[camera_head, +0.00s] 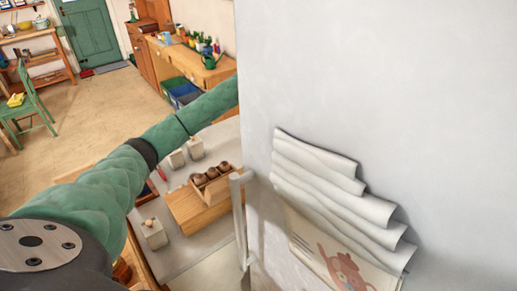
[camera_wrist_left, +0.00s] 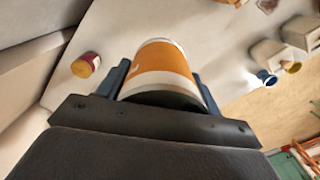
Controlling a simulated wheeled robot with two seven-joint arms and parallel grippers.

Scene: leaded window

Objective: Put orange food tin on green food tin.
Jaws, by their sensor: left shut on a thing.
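The orange food tin (camera_wrist_left: 165,60), orange with white bands, is held between the two blue fingers of my left gripper (camera_wrist_left: 160,82) in the left wrist view. The gripper is shut on it. In the head view my left arm reaches away to the upper right, and its gripper and the tin are hidden behind a large white panel. I cannot make out a green food tin in either view. My right gripper is in neither view.
A large white upright panel (camera_head: 400,70) with a handle (camera_head: 239,215) fills the head view's right. A small red and yellow tin (camera_wrist_left: 86,65) stands on the pale surface left of the held tin. A wooden box (camera_head: 212,184) with brown round things stands on a counter.

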